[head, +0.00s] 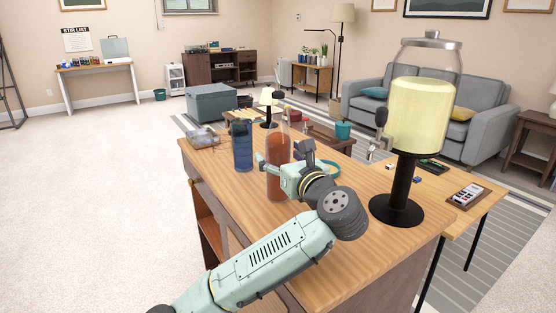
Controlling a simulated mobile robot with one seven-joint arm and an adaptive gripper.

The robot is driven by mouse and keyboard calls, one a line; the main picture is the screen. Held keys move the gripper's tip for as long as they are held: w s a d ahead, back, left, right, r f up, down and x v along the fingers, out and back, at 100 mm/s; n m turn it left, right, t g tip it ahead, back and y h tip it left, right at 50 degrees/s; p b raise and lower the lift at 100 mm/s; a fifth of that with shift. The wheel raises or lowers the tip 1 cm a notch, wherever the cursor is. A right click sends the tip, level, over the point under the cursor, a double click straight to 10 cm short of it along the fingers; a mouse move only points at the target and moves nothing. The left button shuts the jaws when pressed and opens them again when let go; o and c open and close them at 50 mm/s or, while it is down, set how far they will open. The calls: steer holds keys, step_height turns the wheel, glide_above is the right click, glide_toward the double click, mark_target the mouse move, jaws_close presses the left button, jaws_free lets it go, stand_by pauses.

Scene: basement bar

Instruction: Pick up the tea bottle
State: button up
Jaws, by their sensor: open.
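The tea bottle (278,183), a clear tall bottle with reddish-brown liquid, stands upright on the wooden counter (330,250) in the head view. My gripper (281,160) is open at the bottle, with one finger showing on its left side and the other near its right side. The gripper body hides part of the bottle's right side. I cannot tell whether the fingers touch it.
A blue bottle or tumbler (242,146) stands close to the left of the tea bottle. A yellow drink dispenser (420,115) on a black stand is at the right. A small lamp (268,98) and a clear container (201,138) stand farther back. The counter's front left is clear.

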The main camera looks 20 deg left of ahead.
steer(key=shift+x, duration=0.8)
steer(key=shift+d, duration=0.1)
steer(key=shift+c, duration=0.4)
jaws_close()
